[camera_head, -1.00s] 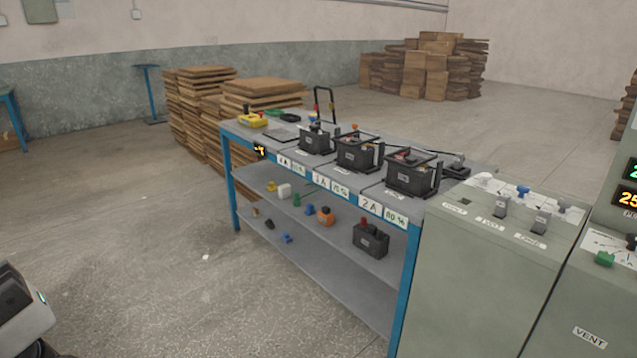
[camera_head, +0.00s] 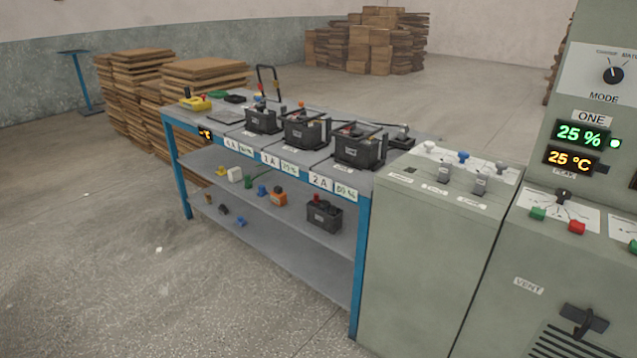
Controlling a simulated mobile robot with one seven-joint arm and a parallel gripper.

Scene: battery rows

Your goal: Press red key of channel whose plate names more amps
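A tall grey cabinet at the right has a channel panel labelled ONE (camera_head: 591,118), with a green 25 % display (camera_head: 583,136) and an amber 25 °C display (camera_head: 571,158). Below it are a red key (camera_head: 576,227), a green key (camera_head: 538,213) and a black lever (camera_head: 563,195). Another green key (camera_head: 633,246) is cut off at the right edge; its panel is mostly out of view. Amp plates line the bench's front edge: the nearest reads 2 A (camera_head: 320,181), the middle seems 1 A (camera_head: 271,159), the far one (camera_head: 231,144) is unclear. My gripper is not in view.
The blue-legged bench (camera_head: 360,265) carries three black batteries (camera_head: 358,148) and has a lower shelf with small items. A lower grey cabinet (camera_head: 420,270) with switches adjoins it. Stacked boards (camera_head: 205,80) stand behind. The floor at the front left is clear.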

